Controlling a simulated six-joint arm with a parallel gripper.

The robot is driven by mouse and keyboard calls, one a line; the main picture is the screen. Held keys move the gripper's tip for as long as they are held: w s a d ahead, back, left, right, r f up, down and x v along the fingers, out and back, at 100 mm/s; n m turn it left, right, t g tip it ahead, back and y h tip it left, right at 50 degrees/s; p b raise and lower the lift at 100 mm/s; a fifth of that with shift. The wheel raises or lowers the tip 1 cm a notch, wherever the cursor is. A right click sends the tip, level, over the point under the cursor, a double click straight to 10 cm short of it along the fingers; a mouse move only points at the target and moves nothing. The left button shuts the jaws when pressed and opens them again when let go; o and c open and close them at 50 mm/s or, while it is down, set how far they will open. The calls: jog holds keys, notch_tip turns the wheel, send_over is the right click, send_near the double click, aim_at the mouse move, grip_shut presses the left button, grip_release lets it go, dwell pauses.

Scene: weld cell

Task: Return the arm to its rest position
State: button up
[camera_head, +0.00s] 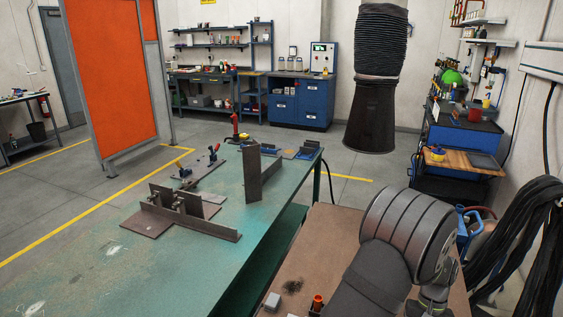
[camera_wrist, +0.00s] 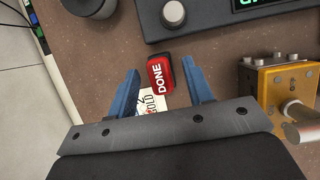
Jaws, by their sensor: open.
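My gripper (camera_wrist: 162,74) shows in the wrist view with two blue fingers spread apart and nothing held between them. A red button marked DONE (camera_wrist: 160,74) lies on the brown surface (camera_wrist: 225,60), in the space between the fingertips as seen from the wrist. I cannot tell how far above it the fingers are. A white label (camera_wrist: 152,102) with partly hidden lettering lies beside it. In the head view my arm stands over the brown table (camera_head: 325,240) at the lower right, and its links hide the gripper.
The green table (camera_head: 120,265) carries upright steel plates (camera_head: 187,215). An orange screen (camera_head: 110,75) stands beyond.

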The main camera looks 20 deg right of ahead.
jog(key=shift+x, duration=1.1)
jog(key=r, duration=0.5)
jog(key=shift+s, duration=0.25)
jog(key=s+a+r, duration=0.3)
jog(key=s+r, duration=0.4)
jog(key=s, duration=0.3)
jog(key=w+a+n, duration=0.1)
jog(key=w+a, duration=0.2)
jog(key=w, duration=0.7)
jog(key=w+a+f+n, duration=0.1)
jog(key=w+a, duration=0.3)
jog(key=w, duration=0.6)
jog(key=w+a+n+h, duration=0.1)
jog(key=w+a+n, duration=0.1)
jog(key=w, duration=0.9)
jog(key=shift+w+a+f+g, duration=0.1)
jog(key=shift+a+g, duration=0.1)
jog(key=shift+a, duration=0.25)
jog(key=shift+a+f+g, duration=0.15)
jog(key=shift+a+g, duration=0.05)
jog(key=shift+a, duration=0.25)
jog(key=w+a+f+n, duration=0.1)
jog(key=w+a, duration=0.5)
jog(key=w, duration=0.1)
jog(key=shift+w+a+f+h, duration=0.2)
jog(key=shift+w+a+h, duration=0.1)
jog(key=shift+w+a, duration=0.1)
